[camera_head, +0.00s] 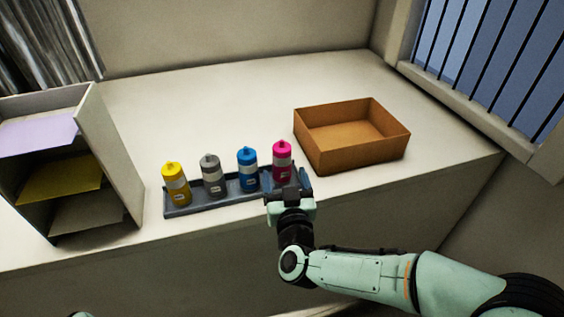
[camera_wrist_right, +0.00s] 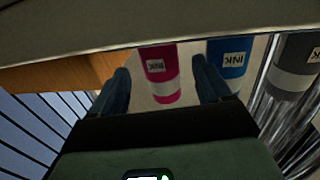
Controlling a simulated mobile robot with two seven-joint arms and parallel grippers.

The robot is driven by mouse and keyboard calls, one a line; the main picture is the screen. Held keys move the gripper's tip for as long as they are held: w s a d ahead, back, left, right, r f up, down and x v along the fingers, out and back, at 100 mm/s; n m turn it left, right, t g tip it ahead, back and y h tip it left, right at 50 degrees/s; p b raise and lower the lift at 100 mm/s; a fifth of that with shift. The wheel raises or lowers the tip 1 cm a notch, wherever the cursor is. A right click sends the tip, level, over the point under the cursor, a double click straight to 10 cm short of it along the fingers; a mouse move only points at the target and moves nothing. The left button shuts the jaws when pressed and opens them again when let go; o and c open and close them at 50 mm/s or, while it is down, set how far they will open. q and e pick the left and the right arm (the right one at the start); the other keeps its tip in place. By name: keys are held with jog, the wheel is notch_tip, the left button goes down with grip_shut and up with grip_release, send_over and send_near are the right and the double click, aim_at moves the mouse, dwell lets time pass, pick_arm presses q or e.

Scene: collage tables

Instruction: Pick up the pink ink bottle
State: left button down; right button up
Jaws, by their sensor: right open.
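The pink ink bottle (camera_head: 282,162) stands upright at the right end of a dark tray (camera_head: 215,204) on the table. My right gripper (camera_head: 287,184) is open at the tray's right end, just in front of this bottle. In the right wrist view the pink bottle (camera_wrist_right: 160,75) shows between the two spread fingers of the gripper (camera_wrist_right: 160,70), with a gap on each side. Its lower part is hidden by the gripper in the head view.
A blue bottle (camera_head: 247,171) stands close left of the pink one, then a grey (camera_head: 212,175) and a yellow bottle (camera_head: 175,184). An open brown box (camera_head: 352,159) stands to the right. A shelf unit (camera_head: 112,165) with coloured sheets stands left. The table (camera_head: 220,105) behind is clear.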

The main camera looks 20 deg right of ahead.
aim_at(283, 171)
jog(key=w, duration=0.5)
jog(key=shift+d+r+p, duration=0.15)
jog(key=shift+d+p, duration=0.1)
jog(key=shift+p, duration=0.05)
jog(key=shift+s, duration=0.1)
jog(key=c, duration=1.1)
jog(key=shift+o, duration=0.2)
jog(key=shift+r, duration=0.1)
